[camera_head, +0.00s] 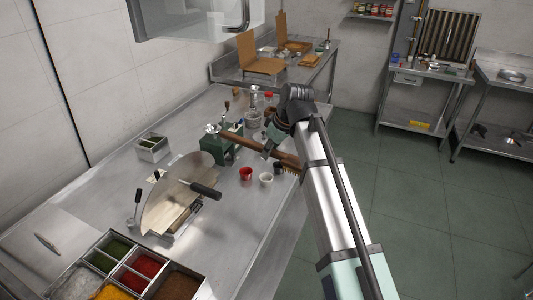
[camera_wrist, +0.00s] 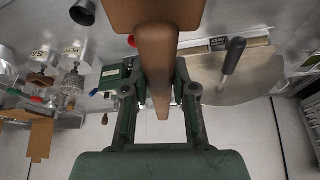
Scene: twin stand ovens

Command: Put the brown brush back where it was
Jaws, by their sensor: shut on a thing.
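The brown brush (camera_head: 238,140) is held above the steel counter, its long handle reaching left and its wider bristled head to the right. In the wrist view the brush (camera_wrist: 157,50) runs between my fingers, with its broad head at the top and its handle tapering downward. My gripper (camera_wrist: 158,78) is shut on the handle. In the head view my gripper (camera_head: 274,138) is partly hidden by my arm and is hard to make out. The brush's former place cannot be told from these frames.
A green box (camera_head: 221,151) stands beneath the handle. A red cup (camera_head: 246,173) and a pale cup (camera_head: 266,179) stand nearby. A small steel container (camera_head: 152,148) stands near the wall.

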